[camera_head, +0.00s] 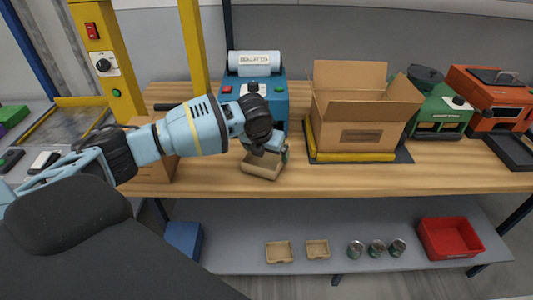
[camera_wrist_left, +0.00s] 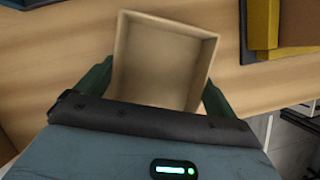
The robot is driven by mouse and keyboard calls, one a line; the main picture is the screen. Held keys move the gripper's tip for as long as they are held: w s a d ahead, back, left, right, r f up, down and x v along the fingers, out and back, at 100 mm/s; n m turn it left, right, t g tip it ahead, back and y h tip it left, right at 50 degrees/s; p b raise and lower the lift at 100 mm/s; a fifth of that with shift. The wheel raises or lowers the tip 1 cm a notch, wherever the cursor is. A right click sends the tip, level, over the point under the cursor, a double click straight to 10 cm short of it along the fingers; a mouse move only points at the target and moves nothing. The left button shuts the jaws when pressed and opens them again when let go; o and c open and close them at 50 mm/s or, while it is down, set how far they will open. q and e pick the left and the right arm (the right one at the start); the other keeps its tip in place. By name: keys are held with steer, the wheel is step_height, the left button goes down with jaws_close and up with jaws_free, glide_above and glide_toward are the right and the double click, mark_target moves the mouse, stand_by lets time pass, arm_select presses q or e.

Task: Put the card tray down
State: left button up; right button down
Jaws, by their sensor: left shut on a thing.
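The card tray (camera_head: 262,165) is a small, open, tan cardboard box at the front part of the wooden bench. In the left wrist view the empty inside of the card tray (camera_wrist_left: 164,58) shows, slightly turned. My left gripper (camera_head: 268,153) is shut on the card tray, with one finger on each side of it; the left gripper also shows in the left wrist view (camera_wrist_left: 155,88). I cannot tell whether the tray's bottom touches the bench top. My right gripper is not in view.
The wooden bench (camera_head: 430,177) has free room along its front. An open carton (camera_head: 355,115) stands to the right on a yellow-edged dark mat, and a blue machine (camera_head: 268,100) behind. The lower shelf holds two similar trays (camera_head: 279,252), several cans (camera_head: 376,248) and a red bin (camera_head: 450,238).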

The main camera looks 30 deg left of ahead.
arm_select(q)
steer(key=shift+f, duration=0.3)
steer(key=shift+f, duration=0.15)
steer(key=o, duration=0.6)
steer(key=shift+r, duration=0.3)
steer(key=p+v, duration=0.1)
steer(key=v, duration=1)
steer(key=shift+s+r, duration=0.25)
steer(key=shift+r, duration=0.05)
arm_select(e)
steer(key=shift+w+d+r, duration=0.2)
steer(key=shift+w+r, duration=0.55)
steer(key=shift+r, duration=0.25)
